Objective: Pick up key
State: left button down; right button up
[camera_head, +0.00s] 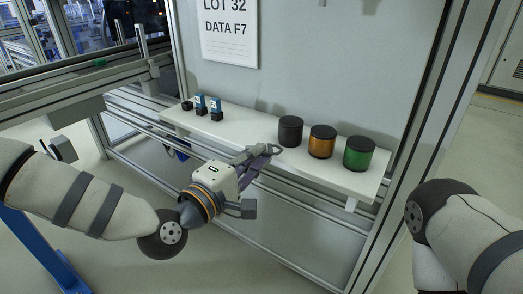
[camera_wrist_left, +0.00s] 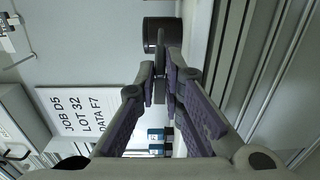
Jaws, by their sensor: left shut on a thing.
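My left gripper (camera_head: 268,153) is shut, its fingertips in front of the shelf's edge, just left of the black canister. In the left wrist view, the fingertips (camera_wrist_left: 161,76) close on a slim dark grey piece (camera_wrist_left: 160,48); it is largely hidden by the fingers, and I cannot make out its full shape. Two blue-tagged pieces, key-like, stand in small black blocks on the shelf: one in the middle (camera_head: 200,100) and one to its right (camera_head: 216,104). The leftmost black block (camera_head: 186,105) has nothing blue on it. My right gripper is out of view.
A white shelf (camera_head: 245,128) carries a black canister (camera_head: 290,131), an orange canister (camera_head: 322,142) and a green canister (camera_head: 358,154) close by my left gripper. A panel with a paper sign (camera_head: 229,45) rises behind. Aluminium rails frame the station.

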pick_arm(q)
jog(key=s+a+r+p, duration=0.3)
jog(key=s+a+r, duration=0.1)
jog(key=s+a, duration=0.3)
jog(key=s, duration=0.2)
jog(key=shift+s+r+p, duration=0.3)
jog(key=shift+r+p, duration=0.1)
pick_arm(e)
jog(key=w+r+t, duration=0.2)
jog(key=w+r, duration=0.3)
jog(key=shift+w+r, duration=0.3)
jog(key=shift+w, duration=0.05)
pick_arm(q)
jog(key=shift+d, duration=0.1)
